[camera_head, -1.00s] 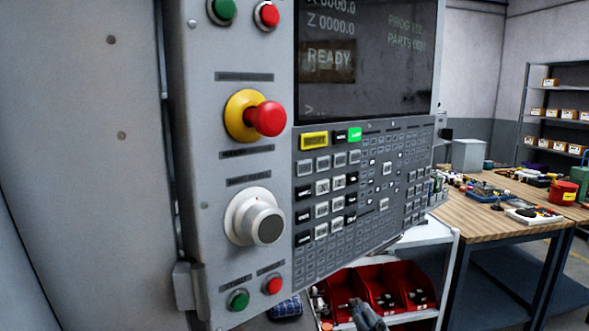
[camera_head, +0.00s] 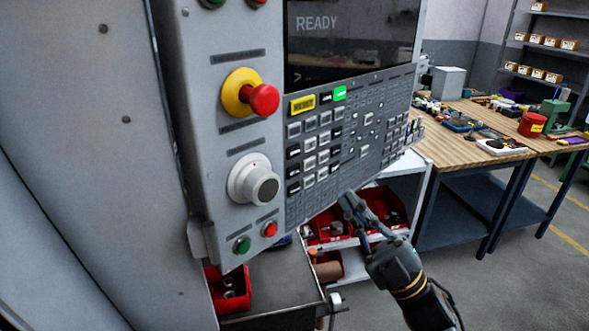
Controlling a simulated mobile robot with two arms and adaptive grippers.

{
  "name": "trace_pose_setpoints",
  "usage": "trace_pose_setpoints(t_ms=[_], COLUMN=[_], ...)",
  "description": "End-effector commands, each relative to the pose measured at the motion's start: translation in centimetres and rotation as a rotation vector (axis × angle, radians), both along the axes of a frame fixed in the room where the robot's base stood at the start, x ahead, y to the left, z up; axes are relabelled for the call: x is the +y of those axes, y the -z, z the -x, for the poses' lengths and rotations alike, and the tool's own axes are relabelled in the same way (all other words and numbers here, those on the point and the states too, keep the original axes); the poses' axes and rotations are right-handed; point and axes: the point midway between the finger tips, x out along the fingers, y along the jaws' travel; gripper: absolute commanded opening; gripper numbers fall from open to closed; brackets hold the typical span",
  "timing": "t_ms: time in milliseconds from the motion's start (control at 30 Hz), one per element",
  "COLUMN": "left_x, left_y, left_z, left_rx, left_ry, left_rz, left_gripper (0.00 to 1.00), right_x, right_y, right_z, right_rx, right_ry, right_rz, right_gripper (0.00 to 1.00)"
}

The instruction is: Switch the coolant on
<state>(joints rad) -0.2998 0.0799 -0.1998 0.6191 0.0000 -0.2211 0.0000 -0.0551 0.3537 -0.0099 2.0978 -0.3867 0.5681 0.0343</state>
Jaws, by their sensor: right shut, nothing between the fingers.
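The machine's control panel (camera_head: 219,94) fills the centre left. Its keypad (camera_head: 352,126) has rows of white and black keys, a large yellow key (camera_head: 302,104) and a green-lit key (camera_head: 340,93). Key labels are too small to read, so I cannot tell which one is for coolant. Below the dial (camera_head: 254,181) are a green button (camera_head: 242,244) and a red button (camera_head: 269,229). My right gripper (camera_head: 348,199) is shut and empty, its fingertips pointing up toward the keypad's lower edge. I cannot tell whether they touch it. My left gripper is not in view.
A red emergency stop (camera_head: 264,99) on a yellow base sits above the dial. A screen (camera_head: 350,40) reads READY. Below the panel are a grey cart (camera_head: 275,280) and red bins (camera_head: 385,205). A wooden workbench (camera_head: 450,148) with tools and a shelf (camera_head: 545,58) stand right.

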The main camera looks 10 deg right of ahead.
Motion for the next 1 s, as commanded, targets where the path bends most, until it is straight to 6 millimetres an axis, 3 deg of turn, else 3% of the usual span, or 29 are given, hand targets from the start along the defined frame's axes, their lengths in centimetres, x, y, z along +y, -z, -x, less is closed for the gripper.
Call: trace_pose_setpoints(t_ms=[267,700,1000], left_x=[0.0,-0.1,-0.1], left_y=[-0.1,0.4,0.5], left_z=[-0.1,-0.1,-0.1], left_rx=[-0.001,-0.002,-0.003], left_ry=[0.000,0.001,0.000], left_rz=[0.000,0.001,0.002], left_gripper=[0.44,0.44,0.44], right_x=[0.8,3.9,4.7], right_y=[-0.1,0.1,0.0], right_z=[-1.3,-6.3,-7.5], right_rx=[-0.002,-0.001,-0.001], right_ry=[0.000,-0.001,-0.001], right_rz=[-0.002,-0.002,0.000], right_gripper=[0.00,0.00,0.00])
